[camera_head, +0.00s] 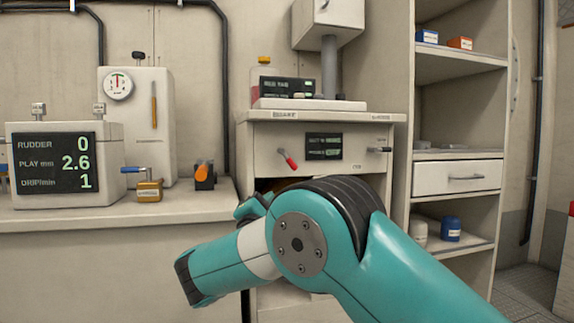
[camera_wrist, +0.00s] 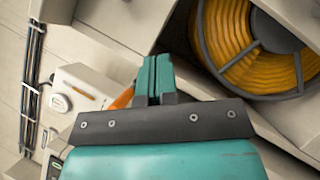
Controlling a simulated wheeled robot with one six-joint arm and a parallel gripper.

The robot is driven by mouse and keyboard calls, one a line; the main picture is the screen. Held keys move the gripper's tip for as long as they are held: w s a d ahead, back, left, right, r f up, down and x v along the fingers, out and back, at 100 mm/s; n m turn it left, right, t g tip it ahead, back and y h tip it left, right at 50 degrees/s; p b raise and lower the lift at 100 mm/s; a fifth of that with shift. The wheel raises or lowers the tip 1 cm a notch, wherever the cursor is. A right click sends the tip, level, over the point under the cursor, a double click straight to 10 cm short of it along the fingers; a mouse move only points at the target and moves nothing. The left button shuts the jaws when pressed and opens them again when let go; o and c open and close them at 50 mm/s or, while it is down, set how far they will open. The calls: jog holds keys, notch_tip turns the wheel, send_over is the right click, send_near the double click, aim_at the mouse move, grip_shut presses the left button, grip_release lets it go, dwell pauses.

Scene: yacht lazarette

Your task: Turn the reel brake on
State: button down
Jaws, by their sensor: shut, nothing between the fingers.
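A reel wound with orange hose (camera_wrist: 235,42) sits in an opening at the upper right of the wrist view. In the head view my arm hides most of that opening. Above it, the cabinet front (camera_head: 350,168) carries a red-tipped lever (camera_head: 288,160), slanting down to the right, and a dark handle (camera_head: 380,149) pointing sideways. I cannot tell for sure which one is the reel brake. My gripper (camera_wrist: 153,78) is shut and empty, beside and apart from the reel in the wrist view. In the head view my own arm mostly hides it.
An orange handle on a black block (camera_head: 204,175) stands on the left counter; it also shows in the wrist view (camera_wrist: 123,98). Beside it are a brass block (camera_head: 149,190) with a blue lever and a readout box (camera_head: 66,157). Shelves (camera_head: 460,140) stand right of the cabinet.

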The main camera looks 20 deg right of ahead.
aim_at(288, 160)
jog(key=shift+w+d+r+p, duration=0.85)
jog(key=shift+w+d+p, duration=0.3)
jog(key=shift+p, duration=1.35)
jog(key=shift+w+d+r+p, duration=0.8)
jog(key=shift+w+d+p, duration=0.3)
jog(key=shift+p, duration=1.4)
jog(key=shift+w+d+r+p, duration=0.95)
jog(key=shift+w+p, duration=0.35)
jog(key=shift+p, duration=1.2)
